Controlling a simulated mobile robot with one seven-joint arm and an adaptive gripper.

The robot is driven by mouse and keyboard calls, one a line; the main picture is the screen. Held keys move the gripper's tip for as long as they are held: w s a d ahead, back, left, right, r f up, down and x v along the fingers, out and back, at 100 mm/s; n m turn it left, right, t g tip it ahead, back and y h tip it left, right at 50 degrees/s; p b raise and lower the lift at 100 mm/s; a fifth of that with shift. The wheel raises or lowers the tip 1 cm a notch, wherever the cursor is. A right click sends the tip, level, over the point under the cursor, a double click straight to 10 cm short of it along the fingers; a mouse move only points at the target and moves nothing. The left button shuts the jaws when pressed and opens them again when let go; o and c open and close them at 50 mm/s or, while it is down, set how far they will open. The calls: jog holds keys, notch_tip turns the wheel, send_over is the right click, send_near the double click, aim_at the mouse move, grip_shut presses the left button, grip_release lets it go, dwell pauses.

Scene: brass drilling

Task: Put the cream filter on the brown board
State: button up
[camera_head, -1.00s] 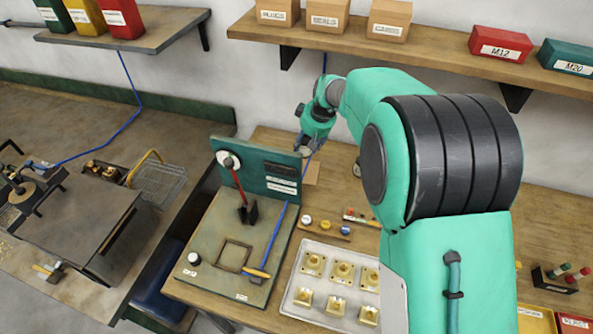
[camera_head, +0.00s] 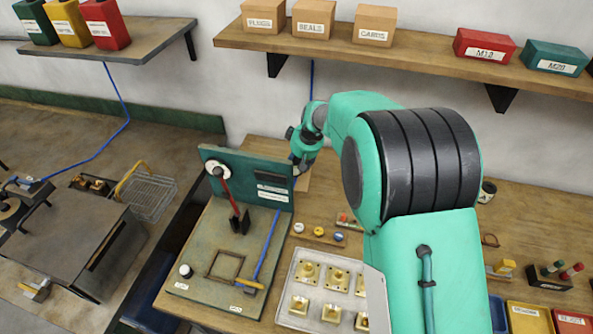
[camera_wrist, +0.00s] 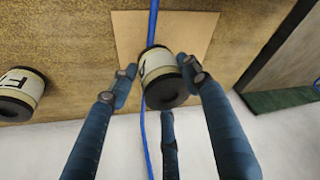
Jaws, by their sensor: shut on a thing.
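The cream filter (camera_wrist: 158,68), a short cylinder with a dark end, is between the fingertips of my gripper (camera_wrist: 157,72) in the wrist view. My gripper is shut on it. The brown board (camera_wrist: 190,32), a flat tan square, lies on the bench directly behind the filter in that view. I cannot tell whether the filter touches it. In the head view my gripper (camera_head: 298,168) is at the back of the bench, its tips and the filter mostly hidden behind the green upright panel. A strip of the board (camera_head: 304,183) shows beside the panel.
A second cream cylinder (camera_wrist: 20,92) with a dark end and a letter label stands left in the wrist view. The green panel (camera_head: 245,180) stands close by my gripper. A tray (camera_head: 296,284) of brass parts lies nearer.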

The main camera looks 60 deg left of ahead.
aim_at(297, 170)
jog(key=shift+f, duration=1.8)
jog(key=shift+f+b, duration=0.15)
jog(key=shift+b, duration=0.2)
jog(key=o, duration=1.2)
jog(key=p+v, duration=0.1)
jog(key=v, duration=1.1)
jog(key=shift+p, duration=0.4)
